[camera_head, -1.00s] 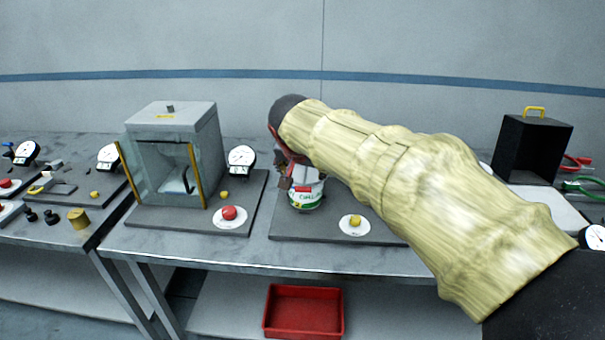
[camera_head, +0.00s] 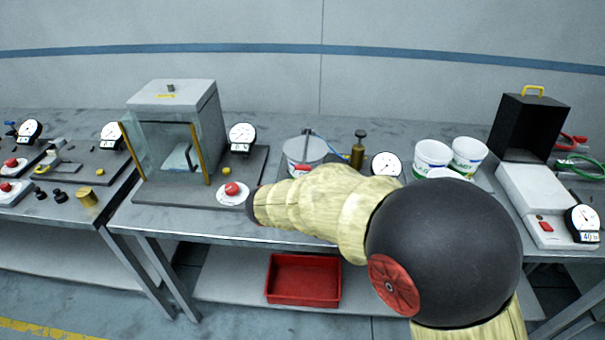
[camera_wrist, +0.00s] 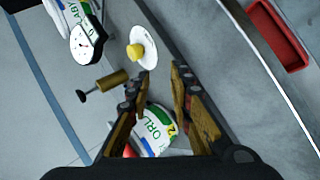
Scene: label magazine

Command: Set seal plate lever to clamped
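No part in view is clearly marked as the seal plate lever. A black bent handle (camera_head: 188,158) stands inside the clear-sided grey cabinet (camera_head: 172,98). A tub with a grey top (camera_head: 303,150) and a small red part stands behind my arm. In the wrist view a white tub with green lettering (camera_wrist: 155,130) shows between my fingers, with a red part at its left. My gripper (camera_wrist: 162,77) is open, its two fingers apart with nothing clearly held. Whether they touch the tub I cannot tell. In the head view my arm hides the gripper.
A red button (camera_head: 232,188) sits before the cabinet. A brass cylinder with a black knob (camera_head: 358,152) and a dial (camera_head: 386,165) stand right of the tub. White tubs (camera_head: 432,158) stand further right, near a scale (camera_head: 535,190). A red bin (camera_head: 303,278) is below.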

